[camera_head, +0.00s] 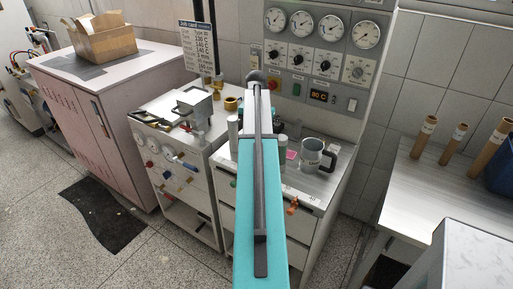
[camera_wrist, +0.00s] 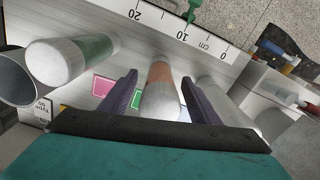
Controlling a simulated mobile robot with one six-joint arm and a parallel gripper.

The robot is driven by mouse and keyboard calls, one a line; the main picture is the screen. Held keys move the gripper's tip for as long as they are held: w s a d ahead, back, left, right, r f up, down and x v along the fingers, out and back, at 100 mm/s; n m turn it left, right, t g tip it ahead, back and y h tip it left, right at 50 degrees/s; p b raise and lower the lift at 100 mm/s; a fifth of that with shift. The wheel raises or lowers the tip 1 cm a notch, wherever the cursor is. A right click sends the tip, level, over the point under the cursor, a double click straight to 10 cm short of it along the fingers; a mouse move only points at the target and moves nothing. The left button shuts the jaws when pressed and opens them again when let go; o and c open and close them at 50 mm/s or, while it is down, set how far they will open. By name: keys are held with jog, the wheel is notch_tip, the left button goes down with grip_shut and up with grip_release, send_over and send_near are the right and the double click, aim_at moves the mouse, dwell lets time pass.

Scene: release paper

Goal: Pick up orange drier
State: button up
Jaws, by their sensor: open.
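The orange drier (camera_wrist: 163,74) is a pale cylinder with an orange-brown band. In the wrist view it stands between the two dark fingers of my gripper (camera_wrist: 159,78), with the band near its far end. My gripper is open, with a visible gap on the left side of the drier; the right finger is closer to it. I cannot tell whether that finger touches. In the head view my teal arm hides the drier and most of the gripper.
A green-banded cylinder (camera_wrist: 78,55) stands to the left, beside an open metal cup (camera_wrist: 15,78). A paler cylinder (camera_wrist: 211,75) is close on the right. A ruler strip (camera_wrist: 180,35) runs along the bench edge. A mug (camera_head: 313,153) and gauge panel (camera_head: 325,60) are nearby.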

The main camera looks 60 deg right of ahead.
jog(key=shift+f+b, duration=0.65)
jog(key=shift+f, duration=0.65)
jog(key=c, duration=1.3)
jog(key=shift+r, duration=0.15)
jog(key=s+a+r+p, duration=0.1)
jog(key=s+a+p, duration=0.1)
jog(key=a, duration=0.2)
jog(key=s+a+r+p, duration=0.2)
jog(key=s+a, duration=0.1)
jog(key=a, duration=0.2)
jog(key=s+a+r+p, duration=0.1)
jog(key=s+a+p, duration=0.1)
jog(key=a, duration=0.3)
jog(key=shift+s+r+p, duration=0.25)
jog(key=shift+r+p, duration=0.15)
jog(key=shift+p, duration=0.15)
